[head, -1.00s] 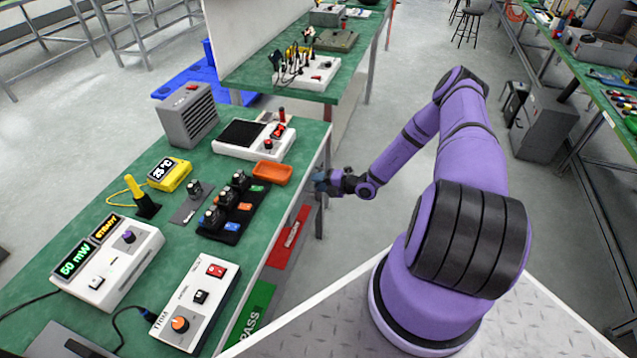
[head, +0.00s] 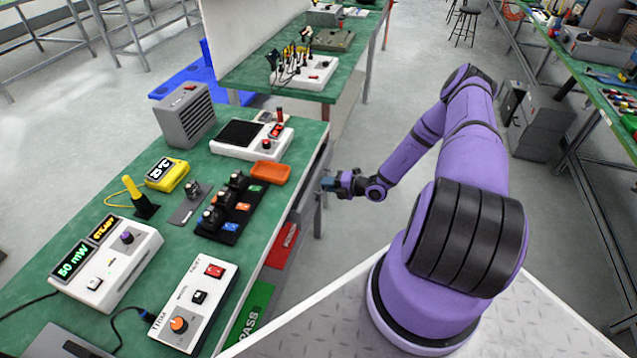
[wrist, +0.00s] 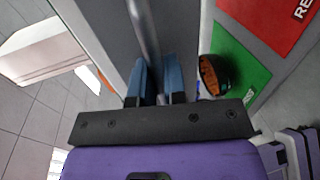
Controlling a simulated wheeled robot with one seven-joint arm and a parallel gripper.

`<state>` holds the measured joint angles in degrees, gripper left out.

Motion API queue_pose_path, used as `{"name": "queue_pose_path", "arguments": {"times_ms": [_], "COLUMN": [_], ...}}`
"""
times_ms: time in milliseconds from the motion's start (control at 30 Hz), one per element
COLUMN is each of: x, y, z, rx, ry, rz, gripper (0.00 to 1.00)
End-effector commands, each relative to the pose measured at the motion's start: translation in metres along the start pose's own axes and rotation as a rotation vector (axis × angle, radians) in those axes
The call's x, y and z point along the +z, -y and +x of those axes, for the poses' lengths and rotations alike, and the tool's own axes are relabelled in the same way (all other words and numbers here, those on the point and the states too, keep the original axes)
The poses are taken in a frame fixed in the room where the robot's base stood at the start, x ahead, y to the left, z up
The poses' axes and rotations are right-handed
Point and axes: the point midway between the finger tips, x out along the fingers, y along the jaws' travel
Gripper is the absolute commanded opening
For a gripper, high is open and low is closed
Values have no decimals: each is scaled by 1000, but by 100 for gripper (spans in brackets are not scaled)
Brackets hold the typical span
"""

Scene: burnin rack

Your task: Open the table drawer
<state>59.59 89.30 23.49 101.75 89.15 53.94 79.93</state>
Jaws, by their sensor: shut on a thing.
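The green-topped table (head: 100,225) stands at left in the head view. My gripper (head: 328,184) is at its right side, below the tabletop edge, beside the grey drawer (head: 306,202). In the wrist view my gripper's blue fingers (wrist: 157,80) are shut on a round metal bar handle (wrist: 143,25). The drawer's inside cannot be made out.
An orange tray (head: 269,172) sits near the edge above. Open floor (head: 365,150) lies to the right of my gripper.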

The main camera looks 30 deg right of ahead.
Motion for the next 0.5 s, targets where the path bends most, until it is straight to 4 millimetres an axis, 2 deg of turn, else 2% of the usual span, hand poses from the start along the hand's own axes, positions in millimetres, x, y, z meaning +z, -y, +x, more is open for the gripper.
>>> {"name": "queue_pose_path", "arguments": {"times_ms": [33, 500], "x": [1, 0], "y": [3, 29], "z": [-13, -137], "rx": [-3, -3], "ry": [4, 3], "rz": [0, 0], "gripper": [0, 0]}}
